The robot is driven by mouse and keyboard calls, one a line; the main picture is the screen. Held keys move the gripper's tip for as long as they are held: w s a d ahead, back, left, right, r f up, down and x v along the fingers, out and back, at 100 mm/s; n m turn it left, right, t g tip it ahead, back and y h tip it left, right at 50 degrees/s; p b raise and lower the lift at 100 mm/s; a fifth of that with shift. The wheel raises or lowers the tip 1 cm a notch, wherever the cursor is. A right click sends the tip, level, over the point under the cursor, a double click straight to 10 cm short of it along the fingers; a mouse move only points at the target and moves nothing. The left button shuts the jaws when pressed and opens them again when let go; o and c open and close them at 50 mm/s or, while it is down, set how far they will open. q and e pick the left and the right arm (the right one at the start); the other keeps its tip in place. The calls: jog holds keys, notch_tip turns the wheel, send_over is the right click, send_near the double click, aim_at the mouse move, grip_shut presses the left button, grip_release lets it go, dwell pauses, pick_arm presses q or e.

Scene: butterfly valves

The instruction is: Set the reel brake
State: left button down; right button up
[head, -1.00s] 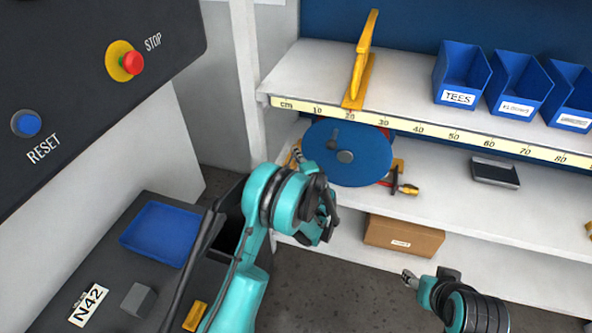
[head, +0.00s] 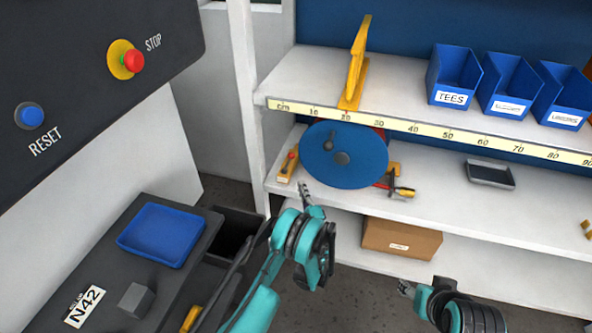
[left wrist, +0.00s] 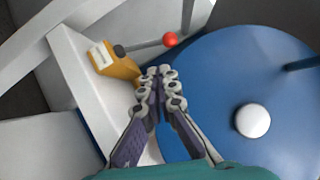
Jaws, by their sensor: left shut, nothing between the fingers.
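The blue reel (head: 358,170) stands on the middle shelf, its round face toward me, with a grey hub and a small grey handle. At its left is a small yellow brake mount (head: 284,172) with a lever ending in a red knob (head: 291,154). In the left wrist view the yellow mount (left wrist: 118,68) is upper left, the red knob (left wrist: 170,40) at top and the reel (left wrist: 215,75) at right. My left gripper (head: 304,188) is shut and empty, just in front of the mount and the reel's left edge. My right gripper (head: 404,288) is low, before the shelves; its fingers are too small to read.
A yellow upright bracket (head: 355,65) and several blue bins (head: 456,75) stand on the upper shelf. A red-and-yellow tool (head: 402,191) lies right of the reel, with a dark tray (head: 490,175) farther right. A cardboard box (head: 400,238) sits below. A control panel (head: 90,70) is at left.

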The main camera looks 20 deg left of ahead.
pick_arm(q)
jog(key=b+x, duration=0.1)
jog(key=x, duration=0.9)
jog(key=shift+a+r, duration=0.1)
jog(key=shift+r, duration=0.05)
jog(key=shift+a+r+n+g, duration=0.2)
jog(key=shift+n+g, duration=0.3)
jog(key=shift+n, duration=0.4)
